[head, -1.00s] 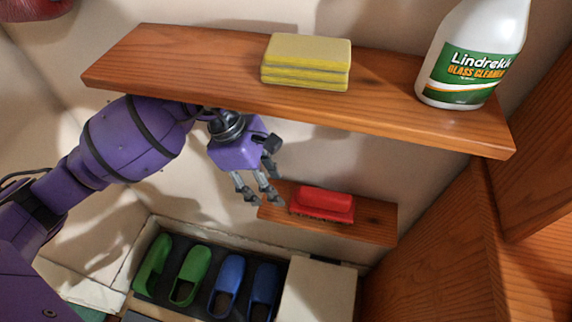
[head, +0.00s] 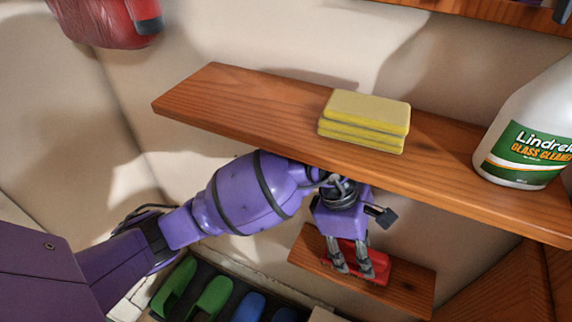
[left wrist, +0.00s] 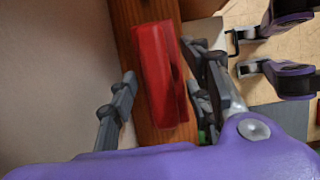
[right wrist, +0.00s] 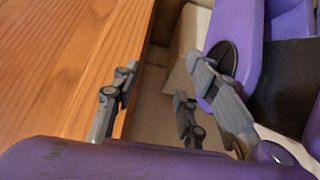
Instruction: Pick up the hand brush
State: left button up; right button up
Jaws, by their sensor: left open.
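The red hand brush (head: 378,272) lies on the small lower wooden shelf (head: 415,292). In the head view the fingers of my left gripper (head: 353,272) hang in front of the brush and hide part of it. In the left wrist view the red brush (left wrist: 160,75) lies between the spread fingers of my left gripper (left wrist: 165,92), one finger to its left and two to its right. The gripper is open; I cannot tell whether any finger touches the brush. My right gripper (right wrist: 155,95) is open and empty beside a wooden surface in the right wrist view.
A long upper shelf (head: 225,95) passes just above my left forearm. It bears yellow sponges (head: 365,115) and a glass cleaner bottle (head: 530,145). Green shoes (head: 210,298) and blue shoes stand below. A red object (head: 105,25) is at the upper left.

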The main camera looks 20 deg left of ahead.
pick_arm(q)
jog(key=shift+w+r, duration=0.1)
jog(key=shift+w, duration=0.05)
pick_arm(e)
jog(key=shift+s+f, duration=0.1)
jog(key=shift+s, duration=0.1)
jog(key=shift+s+f, duration=0.1)
jog(key=shift+s, duration=0.2)
jog(key=shift+w, duration=0.1)
pick_arm(q)
grip_shut()
pick_arm(e)
jog(key=shift+w+a, duration=0.1)
jog(key=shift+w, duration=0.25)
